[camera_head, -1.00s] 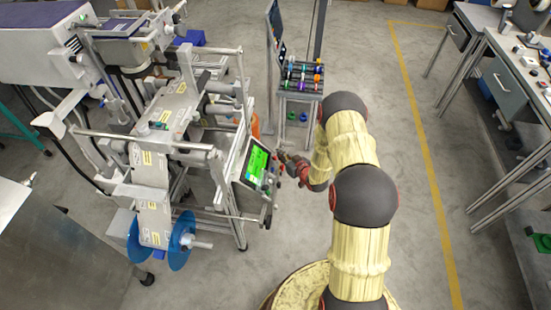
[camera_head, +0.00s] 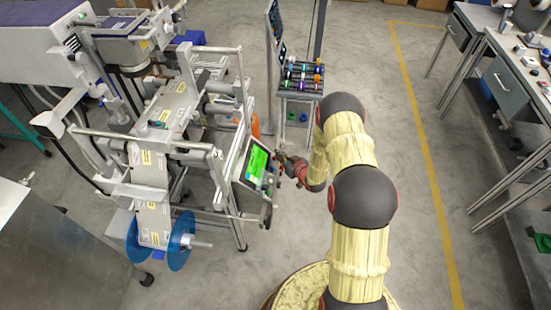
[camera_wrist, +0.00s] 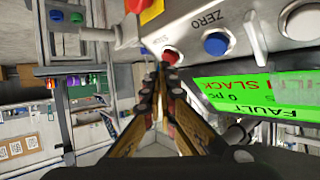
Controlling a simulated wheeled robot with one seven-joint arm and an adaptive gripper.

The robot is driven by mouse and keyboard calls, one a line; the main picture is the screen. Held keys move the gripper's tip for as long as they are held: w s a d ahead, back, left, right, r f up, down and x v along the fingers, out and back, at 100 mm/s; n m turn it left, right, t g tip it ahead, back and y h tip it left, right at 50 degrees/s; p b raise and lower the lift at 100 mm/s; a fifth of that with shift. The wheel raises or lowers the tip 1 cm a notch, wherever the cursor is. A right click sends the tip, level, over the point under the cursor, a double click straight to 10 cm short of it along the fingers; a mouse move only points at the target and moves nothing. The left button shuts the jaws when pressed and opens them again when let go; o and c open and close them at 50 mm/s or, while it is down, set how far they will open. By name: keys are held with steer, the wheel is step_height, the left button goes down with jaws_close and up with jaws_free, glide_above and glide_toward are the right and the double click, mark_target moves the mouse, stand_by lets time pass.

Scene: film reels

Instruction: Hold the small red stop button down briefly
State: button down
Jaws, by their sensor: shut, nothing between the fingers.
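The small red stop button (camera_wrist: 170,56) sits on the grey control panel (camera_wrist: 186,24), left of a blue button (camera_wrist: 216,44) labelled ZERO in the wrist view. My gripper (camera_wrist: 162,70) is shut and empty, its fingertips right at the red button and covering its lower part. I cannot tell whether they touch or press it. In the head view my gripper (camera_head: 283,158) is at the right side of the machine's panel; the small button is too small to make out there.
A green screen (camera_wrist: 250,90) showing FAULT lies beside the buttons. A larger red button on yellow (camera_wrist: 150,10) and a white knob (camera_wrist: 300,20) are close by. A rack of coloured spools (camera_head: 301,75) stands behind. The floor to the right is clear.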

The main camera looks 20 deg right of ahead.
steer(key=shift+w+a+f, duration=0.2)
steer(key=shift+a+f, duration=0.05)
steer(key=shift+f, duration=0.1)
stand_by(0.4)
steer(key=shift+r, duration=0.1)
stand_by(1.1)
steer(key=shift+s+d+r, duration=0.35)
steer(key=shift+d+r, duration=0.15)
steer(key=shift+r, duration=0.05)
steer(key=shift+r, duration=0.1)
steer(key=s+d+r+p, duration=0.2)
steer(key=d+r, duration=0.1)
steer(key=shift+r+p, duration=0.15)
steer(key=shift+p, duration=0.2)
stand_by(0.6)
